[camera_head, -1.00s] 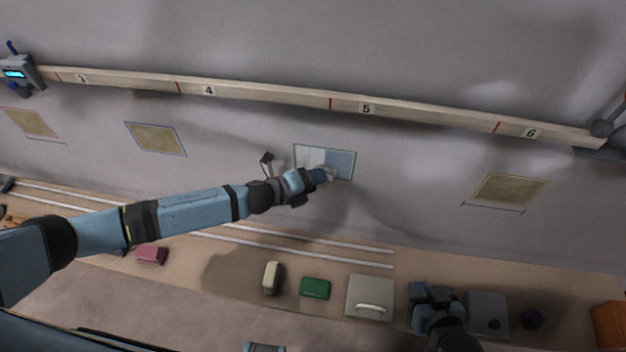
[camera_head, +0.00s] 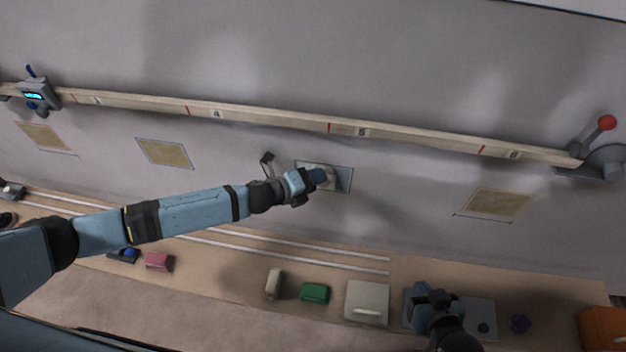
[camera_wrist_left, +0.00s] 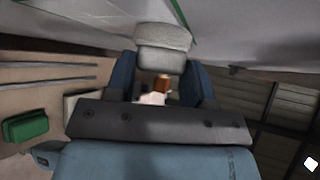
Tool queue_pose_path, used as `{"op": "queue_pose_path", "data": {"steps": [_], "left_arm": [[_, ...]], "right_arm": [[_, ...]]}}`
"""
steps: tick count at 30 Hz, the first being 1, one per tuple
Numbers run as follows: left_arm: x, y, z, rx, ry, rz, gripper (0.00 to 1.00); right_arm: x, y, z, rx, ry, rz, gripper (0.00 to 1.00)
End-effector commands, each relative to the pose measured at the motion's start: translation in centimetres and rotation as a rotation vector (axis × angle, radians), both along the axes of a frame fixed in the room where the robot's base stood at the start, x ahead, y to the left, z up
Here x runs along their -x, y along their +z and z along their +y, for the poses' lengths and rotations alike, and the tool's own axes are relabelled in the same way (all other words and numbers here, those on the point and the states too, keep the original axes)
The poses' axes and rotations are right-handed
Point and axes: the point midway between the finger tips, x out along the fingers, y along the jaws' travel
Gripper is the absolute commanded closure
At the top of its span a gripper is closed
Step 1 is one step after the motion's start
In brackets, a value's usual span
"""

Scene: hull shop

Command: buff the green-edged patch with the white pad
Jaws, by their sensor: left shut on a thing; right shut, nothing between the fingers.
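The green-edged patch (camera_head: 343,180) is on the grey wall below the rail; its surface looks grey with a paler area on the left. In the left wrist view, my left gripper (camera_wrist_left: 161,82) is shut on the white pad (camera_wrist_left: 163,42), which is against or very close to the wall; contact cannot be told. A green edge shows beyond the pad. My right gripper (camera_head: 432,292) is shut and empty over a grey plate (camera_head: 481,314) on the bench.
A numbered rail (camera_head: 270,119) crosses the wall above, with a red-knobbed lever (camera_head: 607,123) at right. Tan patches (camera_head: 165,153) lie to both sides. The bench holds a pink block (camera_head: 158,261), cream block (camera_head: 274,284), green block (camera_head: 314,293) and white handled box (camera_head: 367,298).

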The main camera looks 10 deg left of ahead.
Motion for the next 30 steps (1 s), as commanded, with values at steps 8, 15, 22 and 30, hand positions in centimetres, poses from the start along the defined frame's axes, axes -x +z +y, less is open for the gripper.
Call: {"op": "queue_pose_path", "data": {"steps": [8, 15, 22, 30], "left_arm": [[0.0, 1.6, 0.0, 0.0, 0.0, 0.0, 0.72], [-0.1, 3.1, 0.0, 0.0, -0.002, -0.001, 0.72], [-0.1, 2.2, 0.0, 0.0, 0.0, 0.002, 0.72], [-0.1, 0.0, 0.0, 0.0, 0.001, 0.001, 0.72]], "right_arm": [[0.0, 1.3, 0.0, 0.0, 0.0, 0.0, 1.0], [0.0, 1.2, 0.0, 0.0, 0.0, 0.0, 1.0], [0.0, 0.6, 0.0, 0.0, 0.0, 0.0, 1.0], [0.0, -0.9, 0.0, 0.0, 0.0, 0.0, 1.0]]}}
